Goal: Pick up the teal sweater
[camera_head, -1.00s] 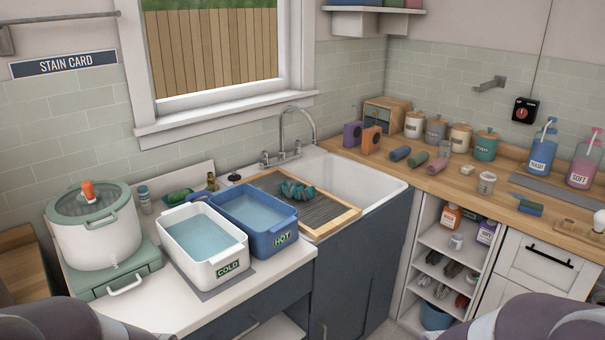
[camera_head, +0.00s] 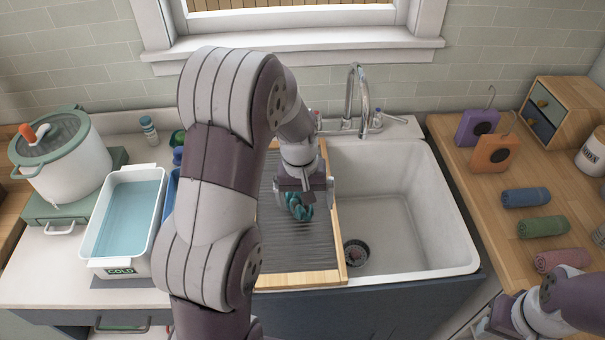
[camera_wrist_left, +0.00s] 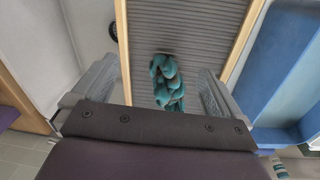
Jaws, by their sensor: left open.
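The teal sweater (camera_head: 299,207) is a small crumpled bundle with dark patches, lying on the grey ribbed washboard (camera_head: 296,255) in its wooden frame. My left gripper (camera_head: 303,184) is above it and hides part of it in the head view. In the left wrist view, the sweater (camera_wrist_left: 167,82) lies between the lines of the two spread fingers of the left gripper (camera_wrist_left: 158,74), with nothing held. Part of my right arm shows at the lower right of the head view; its fingers are not clear.
The white sink basin (camera_head: 385,200) is right of the board, with a tap (camera_head: 358,95) behind. The white COLD tub (camera_head: 128,222) stands left; the blue tub (camera_wrist_left: 280,75) is beside the board. Rolled cloths, including a green one (camera_head: 542,227), lie on the right counter.

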